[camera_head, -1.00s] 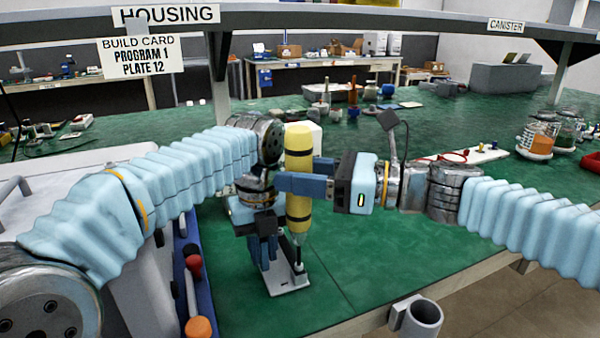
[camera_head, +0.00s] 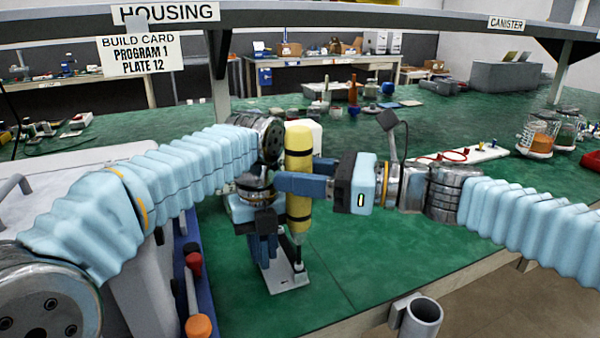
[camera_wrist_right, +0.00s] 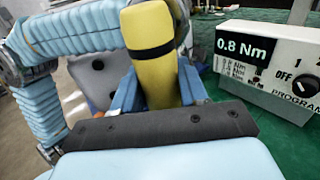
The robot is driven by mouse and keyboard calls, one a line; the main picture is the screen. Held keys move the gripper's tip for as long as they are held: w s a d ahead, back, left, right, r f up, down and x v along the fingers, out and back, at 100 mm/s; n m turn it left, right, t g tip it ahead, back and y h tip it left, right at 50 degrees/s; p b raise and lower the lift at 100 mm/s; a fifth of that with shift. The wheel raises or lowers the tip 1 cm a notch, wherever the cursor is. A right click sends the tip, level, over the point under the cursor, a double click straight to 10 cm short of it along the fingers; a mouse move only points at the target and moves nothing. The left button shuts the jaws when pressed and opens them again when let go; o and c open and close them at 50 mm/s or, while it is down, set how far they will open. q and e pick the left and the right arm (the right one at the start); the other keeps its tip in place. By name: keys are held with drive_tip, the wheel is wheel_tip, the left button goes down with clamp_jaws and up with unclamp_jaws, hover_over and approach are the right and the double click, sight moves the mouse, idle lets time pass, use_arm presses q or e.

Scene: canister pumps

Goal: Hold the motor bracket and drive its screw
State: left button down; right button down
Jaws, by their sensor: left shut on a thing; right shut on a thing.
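The motor bracket (camera_head: 287,281) is a pale grey piece with a flat foot on the green bench. My left gripper (camera_head: 268,252) points down and is shut on the bracket's upright part, which its fingers mostly hide. My right gripper (camera_head: 300,184) is shut around a yellow screwdriver (camera_head: 299,146) with black bands. The driver stands upright with its narrow tip (camera_head: 298,254) down at the bracket. The screw is too small or hidden to make out. In the right wrist view the yellow driver (camera_wrist_right: 150,55) sits between the blue fingers.
A white controller (camera_wrist_right: 265,68) shows 0.8 Nm, with its dial near OFF. A blue tray (camera_head: 205,285) with red and orange-handled tools lies left. A grey cup (camera_head: 422,317) hangs at the front edge. A canister (camera_head: 537,138) stands far right. The bench right of the bracket is clear.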

sight(311, 144)
drive_tip(key=shift+f, duration=0.15)
idle(0.5)
drive_tip(key=shift+r, duration=2.6)
use_arm(q)
drive_tip(key=c, duration=0.9)
unclamp_jaws()
wheel_tip(311, 144, up, 7)
drive_tip(key=shift+f, duration=0.1)
drive_tip(key=shift+r, duration=0.35)
use_arm(e)
drive_tip(key=shift+s, duration=0.1)
